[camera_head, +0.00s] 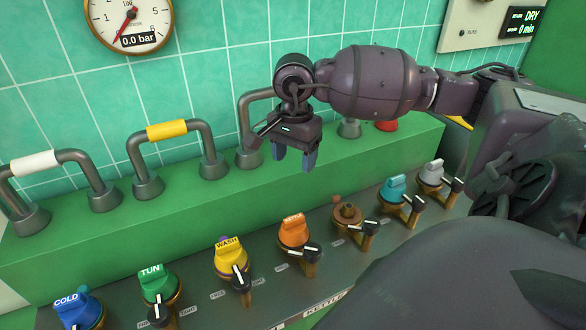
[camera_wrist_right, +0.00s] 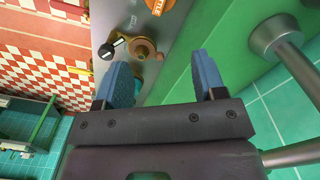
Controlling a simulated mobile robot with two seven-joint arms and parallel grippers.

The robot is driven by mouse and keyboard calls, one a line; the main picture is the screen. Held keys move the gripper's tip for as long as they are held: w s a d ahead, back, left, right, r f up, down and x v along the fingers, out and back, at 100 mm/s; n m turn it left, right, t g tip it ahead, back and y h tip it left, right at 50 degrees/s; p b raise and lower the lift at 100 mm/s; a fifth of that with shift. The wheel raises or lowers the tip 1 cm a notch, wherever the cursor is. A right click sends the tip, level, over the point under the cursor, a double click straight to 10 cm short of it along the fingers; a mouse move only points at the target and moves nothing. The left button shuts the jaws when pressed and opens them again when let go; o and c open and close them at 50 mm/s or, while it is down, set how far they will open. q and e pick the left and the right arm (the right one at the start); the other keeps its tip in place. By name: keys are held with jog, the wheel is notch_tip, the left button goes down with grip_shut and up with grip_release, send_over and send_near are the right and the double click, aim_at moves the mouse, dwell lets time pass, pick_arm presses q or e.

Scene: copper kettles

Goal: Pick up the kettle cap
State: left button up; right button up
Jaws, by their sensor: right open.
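The orange kettle cap (camera_head: 294,231) sits on its valve in the row on the sloping grey panel, upright, with a black-and-white lever beside it. In the right wrist view only part of the orange cap (camera_wrist_right: 165,4) shows, cut by the top edge. My right gripper (camera_head: 294,160) is open and empty, fingers pointing down. It hangs above the green ledge, higher than the cap and apart from it. In the wrist view the open fingers (camera_wrist_right: 160,65) have nothing between them. My left gripper is not in view.
Neighbouring valves carry a yellow WASH cap (camera_head: 231,257) and a teal cap (camera_head: 392,188); one bare brass valve (camera_head: 347,215) stands right of the orange cap. Levers stick out in front. Pipe handles, one with a yellow sleeve (camera_head: 166,131), rise from the green ledge (camera_head: 215,198).

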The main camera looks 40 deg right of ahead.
jog(key=shift+f, duration=0.35)
